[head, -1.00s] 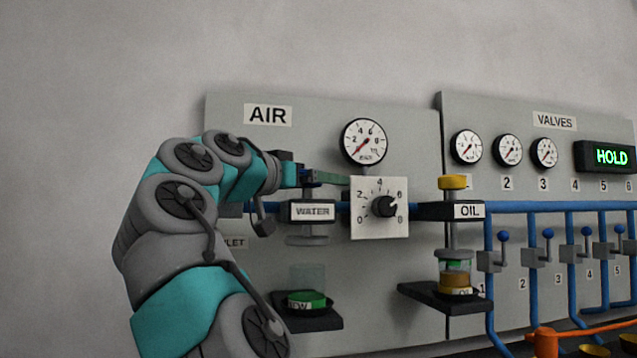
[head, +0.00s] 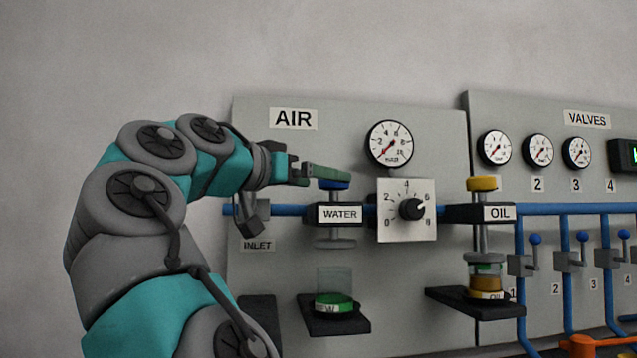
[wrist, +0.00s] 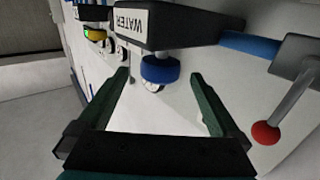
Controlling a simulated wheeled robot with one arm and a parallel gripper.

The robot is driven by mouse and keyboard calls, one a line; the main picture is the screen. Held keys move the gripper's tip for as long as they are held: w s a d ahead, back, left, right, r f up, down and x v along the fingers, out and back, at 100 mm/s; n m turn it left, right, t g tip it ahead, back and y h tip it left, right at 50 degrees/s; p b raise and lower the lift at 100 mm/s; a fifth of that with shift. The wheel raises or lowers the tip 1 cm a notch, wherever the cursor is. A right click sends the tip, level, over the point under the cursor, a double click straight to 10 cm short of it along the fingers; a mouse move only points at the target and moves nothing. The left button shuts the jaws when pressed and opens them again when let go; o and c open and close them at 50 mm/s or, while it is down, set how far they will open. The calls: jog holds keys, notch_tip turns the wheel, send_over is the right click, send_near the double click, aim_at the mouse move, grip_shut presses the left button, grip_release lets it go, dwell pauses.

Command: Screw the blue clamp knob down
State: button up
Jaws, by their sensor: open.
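The blue clamp knob (head: 334,184) sits on top of the black WATER block (head: 340,213). It also shows in the wrist view (wrist: 160,69), below the WATER label and in the gap between my fingers. My gripper (head: 325,172) is open, with its green fingers at the knob's height or slightly above. I cannot tell whether a finger touches the knob. A grey clamp disc (head: 335,244) hangs under the block. Below it, apart, a clear jar with green at its base (head: 334,280) stands on a black shelf (head: 352,322).
A dial plate (head: 390,222) stands right of the WATER block. Beyond it is the OIL block (head: 498,213) with a yellow knob (head: 481,184). A blue pipe (head: 290,210) runs left of the block. A red-ball lever (wrist: 267,133) stands near my right finger in the wrist view.

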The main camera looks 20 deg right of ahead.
aim_at(322, 182)
jog(key=s+d+n+t+y+b, duration=0.1)
jog(key=n+t+y, duration=0.2)
jog(key=n+y, duration=0.2)
jog(key=s+d+n+t+y+b, duration=0.1)
jog(key=d+n+t+y+b, duration=0.1)
jog(key=n+y, duration=0.4)
jog(key=s+d+n+t+y+b, duration=0.1)
jog(key=n+t+y, duration=0.3)
jog(key=y, duration=0.6)
jog(key=shift+d+r+n+t+y, duration=0.3)
jog(key=shift+d+r+n+y, duration=0.1)
jog(key=shift+d+n, duration=0.4)
jog(key=shift+w+d+f+n+y, duration=0.25)
jog(key=shift+f+n+y, duration=0.05)
jog(key=shift+n+y, duration=0.2)
jog(key=shift+x, duration=3.9)
jog(key=c, duration=1.3)
